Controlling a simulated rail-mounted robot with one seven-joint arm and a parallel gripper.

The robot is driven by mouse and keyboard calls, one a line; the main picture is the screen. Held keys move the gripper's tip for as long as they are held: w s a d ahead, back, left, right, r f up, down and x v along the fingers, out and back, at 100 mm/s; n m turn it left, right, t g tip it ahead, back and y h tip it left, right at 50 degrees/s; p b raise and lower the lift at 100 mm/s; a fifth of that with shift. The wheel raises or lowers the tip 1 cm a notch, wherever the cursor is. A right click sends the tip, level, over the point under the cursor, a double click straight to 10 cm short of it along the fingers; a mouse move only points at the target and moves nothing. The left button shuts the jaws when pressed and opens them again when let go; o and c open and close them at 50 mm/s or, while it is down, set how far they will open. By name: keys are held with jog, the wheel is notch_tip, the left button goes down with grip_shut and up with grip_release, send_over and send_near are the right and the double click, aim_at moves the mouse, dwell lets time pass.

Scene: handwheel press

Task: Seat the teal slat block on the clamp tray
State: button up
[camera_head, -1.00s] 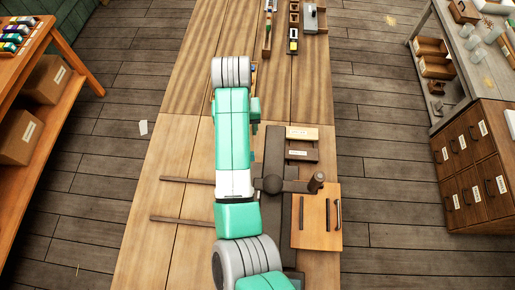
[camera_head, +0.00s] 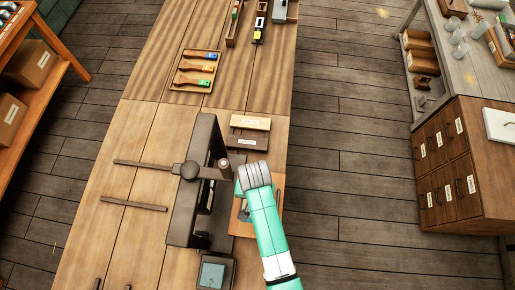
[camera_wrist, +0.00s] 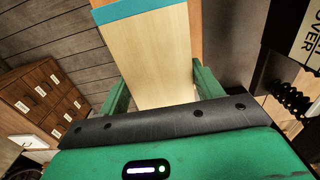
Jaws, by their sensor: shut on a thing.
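In the wrist view my gripper (camera_wrist: 160,86) is shut on a pale wooden block (camera_wrist: 150,55) with a teal band across its far end; I take it for the teal slat block. One green finger presses each long side. In the head view my wrist covers most of the gripper and block. The clamp tray (camera_head: 272,200), an orange-brown board at the bench's right edge beside the press, lies partly under my wrist. An orange strip (camera_wrist: 196,28) shows beside the block in the wrist view. Whether the block touches the tray cannot be told.
The dark press (camera_head: 183,215), with its handwheel hub (camera_head: 189,170) and upright handle (camera_head: 225,170), stands just left of my arm. A wooden tray of coloured pieces (camera_head: 196,70) is further back. The bench's left side is mostly clear.

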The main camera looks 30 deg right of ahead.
jog(key=shift+s+a+f, duration=0.3)
jog(key=shift+a+f, duration=0.05)
notch_tip(320, 180, down, 7)
jog(key=b, duration=0.7)
jog(key=shift+d+b, duration=0.1)
jog(key=shift+b, duration=0.2)
jog(key=shift+r, duration=0.15)
jog(key=shift+r+p, duration=0.1)
jog(key=shift+p, duration=0.3)
jog(key=shift+p, duration=0.65)
jog(key=shift+f+b, duration=0.7)
jog(key=shift+f, duration=0.5)
dwell(0.5)
jog(key=o, duration=1.3)
jog(key=shift+c, duration=0.2)
jog(key=shift+r, duration=0.1)
